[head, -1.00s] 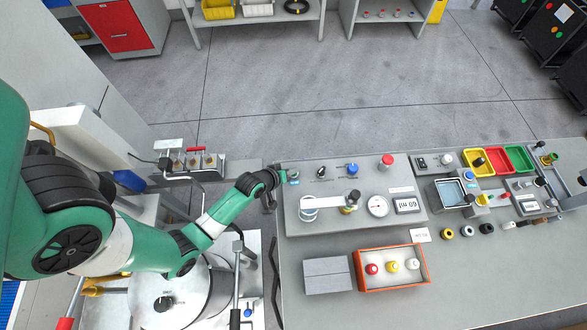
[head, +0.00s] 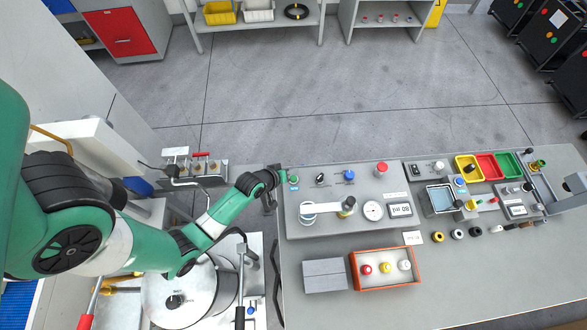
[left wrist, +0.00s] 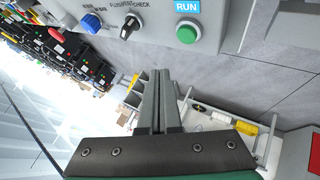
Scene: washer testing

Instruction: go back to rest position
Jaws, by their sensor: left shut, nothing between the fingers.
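My left gripper (head: 278,176) is at the left end of the grey tester panel (head: 300,228) in the head view, close beside the green button (head: 294,179). In the left wrist view my left gripper (left wrist: 159,75) is shut, its two fingers together with nothing between them. The green button (left wrist: 187,34) under the blue RUN label, the black knob (left wrist: 130,28) and the blue knob (left wrist: 91,22) show beyond the fingertips, with a visible gap from them. My right gripper is not in view.
A grey block (head: 325,275) and an orange-rimmed tray (head: 385,285) stand in front of the panel. A valve manifold (head: 197,168) stands left of my gripper, and a round metal vessel (head: 180,300) stands below my forearm. Open floor (head: 290,90) lies behind the bench.

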